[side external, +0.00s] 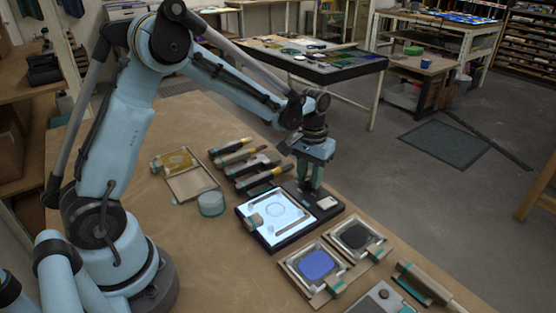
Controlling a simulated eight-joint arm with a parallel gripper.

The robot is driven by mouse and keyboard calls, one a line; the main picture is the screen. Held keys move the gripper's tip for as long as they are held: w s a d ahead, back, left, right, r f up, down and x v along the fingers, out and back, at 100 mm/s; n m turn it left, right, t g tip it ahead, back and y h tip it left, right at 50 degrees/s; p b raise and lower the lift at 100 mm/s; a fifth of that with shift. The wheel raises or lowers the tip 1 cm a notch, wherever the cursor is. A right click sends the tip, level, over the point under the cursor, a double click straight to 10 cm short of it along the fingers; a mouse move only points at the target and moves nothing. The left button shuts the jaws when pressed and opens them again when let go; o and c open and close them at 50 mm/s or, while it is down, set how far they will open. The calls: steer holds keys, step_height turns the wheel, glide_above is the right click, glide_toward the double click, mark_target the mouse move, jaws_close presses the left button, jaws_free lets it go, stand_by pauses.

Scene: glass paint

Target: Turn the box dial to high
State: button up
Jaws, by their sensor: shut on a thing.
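The light box (275,219) lies on the bench with its white panel lit, showing a faint circle. A dark control strip (335,212) runs along its far right side, with a small pale label or plate (326,203) on it. My gripper (311,187) points straight down at the far end of this strip, its teal fingers shut on the box dial. The dial is hidden between the fingers, so its setting cannot be read.
Several brushes or tools (245,165) lie behind the light box. An open case (188,180) and a round teal-edged jar (211,203) are on the left. A blue pad tray (316,266) and a black pad tray (357,236) stand in front right.

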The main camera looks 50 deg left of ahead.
mark_target(309, 178)
steer(key=m, duration=0.5)
steer(key=shift+m, duration=0.3)
steer(key=m, duration=0.5)
steer(key=shift+w+m, duration=0.1)
steer(key=shift+m, duration=0.3)
steer(key=o, duration=1.1)
steer(key=shift+c, duration=0.2)
steer(key=shift+r, duration=0.1)
step_height(309, 178, up, 12)
